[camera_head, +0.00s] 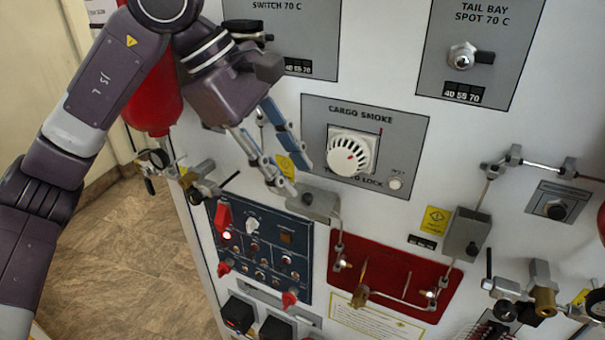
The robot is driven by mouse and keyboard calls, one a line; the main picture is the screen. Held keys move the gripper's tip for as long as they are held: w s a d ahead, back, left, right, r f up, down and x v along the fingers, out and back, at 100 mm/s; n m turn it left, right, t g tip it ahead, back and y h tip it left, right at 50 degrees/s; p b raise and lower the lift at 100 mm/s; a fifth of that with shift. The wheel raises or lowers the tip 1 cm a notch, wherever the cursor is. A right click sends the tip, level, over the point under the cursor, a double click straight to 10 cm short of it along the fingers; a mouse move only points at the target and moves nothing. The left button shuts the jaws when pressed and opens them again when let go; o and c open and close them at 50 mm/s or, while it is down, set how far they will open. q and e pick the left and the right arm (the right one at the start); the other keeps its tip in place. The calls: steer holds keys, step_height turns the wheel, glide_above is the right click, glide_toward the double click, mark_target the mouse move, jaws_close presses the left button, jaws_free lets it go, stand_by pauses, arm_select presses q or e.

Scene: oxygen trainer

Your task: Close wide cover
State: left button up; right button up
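No part in view is clearly marked as the wide cover, so I cannot tell which one it is. My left gripper (295,178) is above this panel, left of the white cargo smoke knob (348,155). Its two fingers are spread with a gap between them and nothing held. My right gripper is not in view.
A red plate (388,262) with thin pipes and brass fittings is right of the navy panel. A grey box (466,233) and valve fittings (530,290) protrude at right. A red cylinder (155,95) stands behind my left arm. Open floor (150,270) shows at lower left.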

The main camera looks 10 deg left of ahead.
mark_target(306, 196)
arm_select(q)
steer(key=x, duration=0.2)
steer(key=shift+w+d+f+p, duration=0.15)
steer(key=shift+f+p, duration=0.1)
steer(key=shift+p, duration=0.15)
steer(key=shift+w+f, duration=0.1)
steer(key=shift+f, duration=0.65)
steer(key=shift+d, duration=0.1)
jaws_close()
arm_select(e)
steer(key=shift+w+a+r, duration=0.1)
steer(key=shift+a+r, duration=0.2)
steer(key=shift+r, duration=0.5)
